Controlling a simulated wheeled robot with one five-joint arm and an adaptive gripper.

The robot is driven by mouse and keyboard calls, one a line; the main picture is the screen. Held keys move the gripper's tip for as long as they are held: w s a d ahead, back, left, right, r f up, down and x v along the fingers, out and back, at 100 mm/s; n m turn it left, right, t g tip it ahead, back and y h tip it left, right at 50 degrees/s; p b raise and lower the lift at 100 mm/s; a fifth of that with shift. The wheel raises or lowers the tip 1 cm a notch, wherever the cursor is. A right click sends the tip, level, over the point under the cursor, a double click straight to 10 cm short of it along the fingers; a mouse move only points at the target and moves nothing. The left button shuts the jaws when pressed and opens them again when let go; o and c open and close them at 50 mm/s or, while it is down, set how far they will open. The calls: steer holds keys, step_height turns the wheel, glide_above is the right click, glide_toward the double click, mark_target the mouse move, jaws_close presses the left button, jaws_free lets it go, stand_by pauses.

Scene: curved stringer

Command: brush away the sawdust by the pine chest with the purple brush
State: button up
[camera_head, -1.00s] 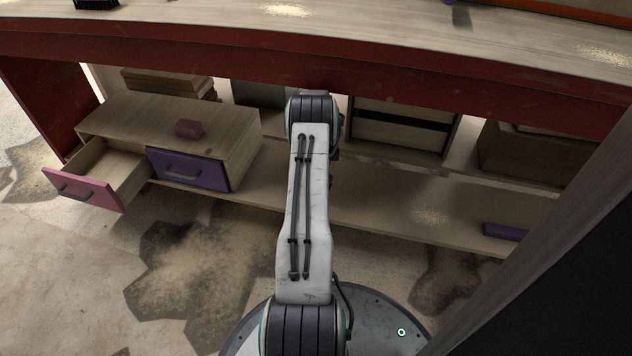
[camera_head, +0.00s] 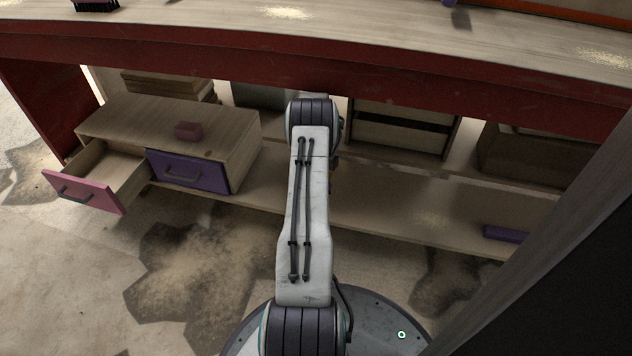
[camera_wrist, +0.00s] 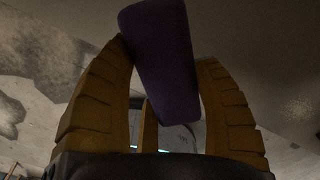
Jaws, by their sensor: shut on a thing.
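My gripper (camera_wrist: 165,115) shows in the wrist view with its yellow fingers around a dark purple block-shaped piece, which looks like the purple brush (camera_wrist: 160,60). No bristles show. In the head view my arm hides the gripper and the brush. A wooden chest (camera_head: 190,118) with a pink drawer pulled out and a shut purple drawer stands on the lower shelf at the left. Pale sawdust (camera_head: 432,218) lies on the lower shelf to the right of my arm. A speckled pale patch (camera_wrist: 300,108) shows at the right of the wrist view.
The red-edged bench top (camera_head: 390,95) overhangs the lower shelf. A pink block (camera_head: 188,131) sits on the chest. A purple block (camera_head: 505,233) lies at the shelf's right. Crates (camera_head: 400,128) stand behind. More sawdust (camera_head: 285,13) and a black-bristled brush (camera_head: 95,5) are on the bench top.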

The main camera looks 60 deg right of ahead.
steer(key=shift+f+b, duration=0.85)
steer(key=shift+f, duration=2.15)
steer(key=shift+f, duration=1)
steer(key=shift+s+d+r, duration=0.1)
steer(key=shift+s+d, duration=0.15)
steer(key=shift+s, duration=0.65)
steer(key=shift+s+d+r, duration=0.1)
steer(key=shift+s+d, duration=0.15)
steer(key=shift+s, duration=0.65)
steer(key=shift+s+f, duration=0.15)
steer(key=shift+f, duration=0.05)
steer(key=shift+w+a+f, duration=0.1)
steer(key=shift+w+a, duration=0.15)
steer(key=shift+w, duration=0.6)
steer(key=shift+w+a+f, duration=0.1)
steer(key=shift+w+a, duration=0.1)
steer(key=shift+w, duration=0.6)
steer(key=shift+w+a+f, duration=0.1)
steer(key=shift+w+a, duration=0.05)
steer(key=shift+w, duration=0.15)
